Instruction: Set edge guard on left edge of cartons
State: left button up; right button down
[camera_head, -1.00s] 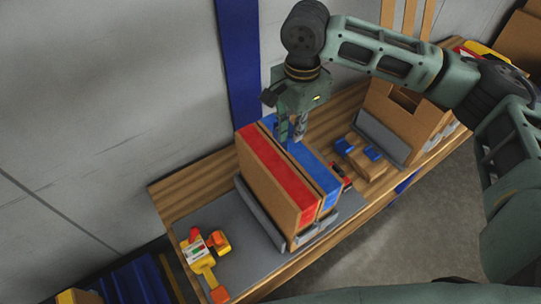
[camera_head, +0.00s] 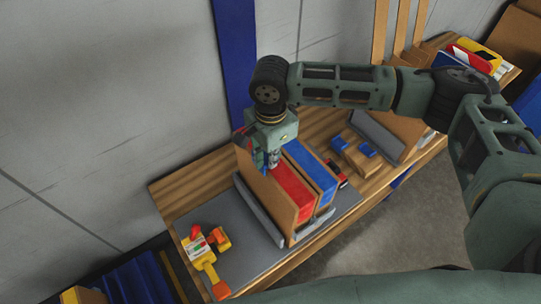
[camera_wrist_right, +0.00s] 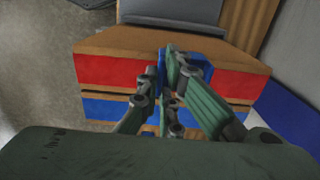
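Two cartons stand side by side on the table, one with a red band (camera_head: 290,190) and one with a blue band (camera_head: 313,174). My right gripper (camera_head: 268,163) is at the red-banded carton's far left top edge. In the wrist view its fingers (camera_wrist_right: 164,75) are close together on a small blue edge guard (camera_wrist_right: 206,72), partly hidden by them. The guard overlaps the carton's brown edge; I cannot tell whether it touches. Two blue pieces (camera_head: 368,150) sit on a brown block right of the cartons. My left gripper is out of view.
A grey mat (camera_head: 215,238) lies under the cartons on the wooden table (camera_head: 180,188). A yellow and red tape tool (camera_head: 201,258) lies at the left. A grey upright plate (camera_head: 378,135) stands at the right. The wall is close behind.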

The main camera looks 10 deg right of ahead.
jog(key=shift+f, duration=0.25)
jog(key=shift+f, duration=0.35)
jog(key=c, duration=1.9)
grip_release()
jog(key=shift+c, duration=0.2)
jog(key=shift+w+r, duration=0.1)
jog(key=shift+r, duration=0.5)
notch_tip(320, 180, up, 12)
jog(key=b, duration=0.2)
